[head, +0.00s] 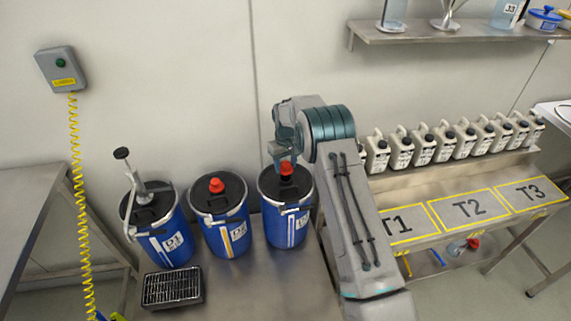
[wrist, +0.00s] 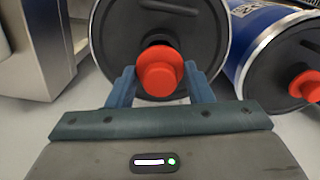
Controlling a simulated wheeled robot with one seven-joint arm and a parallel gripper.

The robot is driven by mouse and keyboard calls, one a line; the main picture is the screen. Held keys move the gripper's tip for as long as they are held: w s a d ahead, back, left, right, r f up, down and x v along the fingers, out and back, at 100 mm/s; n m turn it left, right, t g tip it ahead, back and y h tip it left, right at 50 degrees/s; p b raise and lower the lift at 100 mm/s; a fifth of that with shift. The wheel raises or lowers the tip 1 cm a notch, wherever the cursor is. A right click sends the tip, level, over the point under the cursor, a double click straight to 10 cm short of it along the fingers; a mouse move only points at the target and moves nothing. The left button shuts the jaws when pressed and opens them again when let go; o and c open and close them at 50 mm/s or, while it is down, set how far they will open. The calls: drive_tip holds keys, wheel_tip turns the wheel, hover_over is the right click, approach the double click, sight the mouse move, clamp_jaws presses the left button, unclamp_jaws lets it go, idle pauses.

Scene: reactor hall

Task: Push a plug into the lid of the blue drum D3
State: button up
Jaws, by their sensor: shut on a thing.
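My gripper (head: 284,162) points down over the lid of the rightmost blue drum (head: 283,222), taken as D3; its label is mostly turned away. The gripper is shut on a red plug (head: 287,169), which also shows between the two blue fingers in the wrist view (wrist: 159,72). The black lid (wrist: 110,35) lies right below the plug, with a dark round fitting (wrist: 158,41) partly hidden behind it. I cannot tell whether the plug is seated or just above the lid.
Drum D2 (head: 228,236) stands left with a red plug (head: 216,185) in its lid. Drum D1 (head: 168,247) carries a hand pump (head: 133,172). A black grated tray (head: 172,289) lies in front. Several white canisters (head: 422,146) line the right bench, behind yellow-framed areas (head: 465,209).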

sight(285, 171)
drive_tip(key=shift+f, duration=0.2)
drive_tip(key=shift+f+b, duration=1.05)
drive_tip(key=shift+f, duration=0.15)
drive_tip(key=shift+b, duration=0.5)
idle(1.2)
drive_tip(key=shift+f+b, duration=0.45)
drive_tip(key=shift+f, duration=0.15)
idle(0.4)
drive_tip(key=o, duration=1)
drive_tip(key=shift+r, duration=0.1)
